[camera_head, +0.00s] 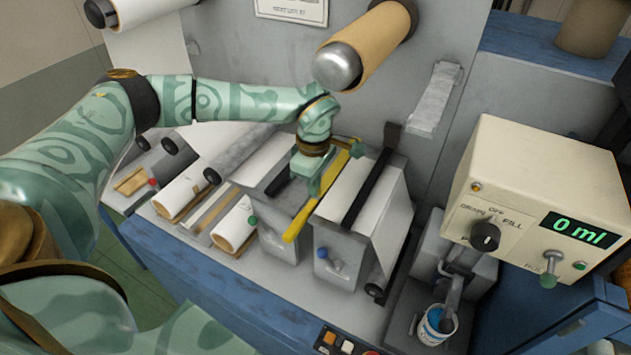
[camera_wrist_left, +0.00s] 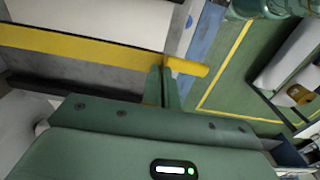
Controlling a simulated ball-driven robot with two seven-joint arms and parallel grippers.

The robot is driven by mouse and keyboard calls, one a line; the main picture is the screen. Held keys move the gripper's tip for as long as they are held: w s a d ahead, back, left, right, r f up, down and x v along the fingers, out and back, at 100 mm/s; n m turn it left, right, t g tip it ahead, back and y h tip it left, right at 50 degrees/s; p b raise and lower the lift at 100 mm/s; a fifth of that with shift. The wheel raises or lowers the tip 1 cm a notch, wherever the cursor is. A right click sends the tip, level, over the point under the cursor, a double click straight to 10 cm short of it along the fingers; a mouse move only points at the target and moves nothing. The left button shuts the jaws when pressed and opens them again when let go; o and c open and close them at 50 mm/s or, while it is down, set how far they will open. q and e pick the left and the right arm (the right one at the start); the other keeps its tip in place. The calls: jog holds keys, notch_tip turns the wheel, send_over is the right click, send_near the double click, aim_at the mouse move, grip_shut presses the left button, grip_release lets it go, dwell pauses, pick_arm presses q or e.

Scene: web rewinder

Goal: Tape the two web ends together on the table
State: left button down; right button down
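My left gripper (camera_head: 316,188) is over the splice table in the head view. Its two fingers (camera_wrist_left: 163,85) are close together in the left wrist view and appear shut on a yellow bar (camera_wrist_left: 187,66), where a thin strip meets a thicker end. In the head view the bar (camera_head: 297,228) slants along the gap between two white web surfaces. One white web surface (camera_head: 361,183) lies to the right of the bar. The other (camera_head: 268,160) lies to the left, partly behind my arm. I cannot make out the web ends or any tape. My right gripper is not in view.
A black bar (camera_head: 366,185) crosses the right white surface. White rolls (camera_head: 236,224) lie left on the bench. A cream dispenser box (camera_head: 545,180) reading 0 ml stands right, with a small blue-filled cup (camera_head: 434,330) below it. A brown roll (camera_head: 368,45) juts out above the table.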

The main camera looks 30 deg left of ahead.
aim_at(314, 212)
pick_arm(q)
jog(key=shift+w+f+b, duration=0.1)
jog(key=shift+f+b, duration=1.1)
jog(key=shift+f, duration=0.25)
jog(key=shift+f+b, duration=1.5)
jog(key=shift+f, duration=0.25)
jog(key=c, duration=1.7)
grip_release()
jog(key=shift+r, duration=0.15)
notch_tip(314, 212, up, 7)
jog(key=shift+r, duration=0.1)
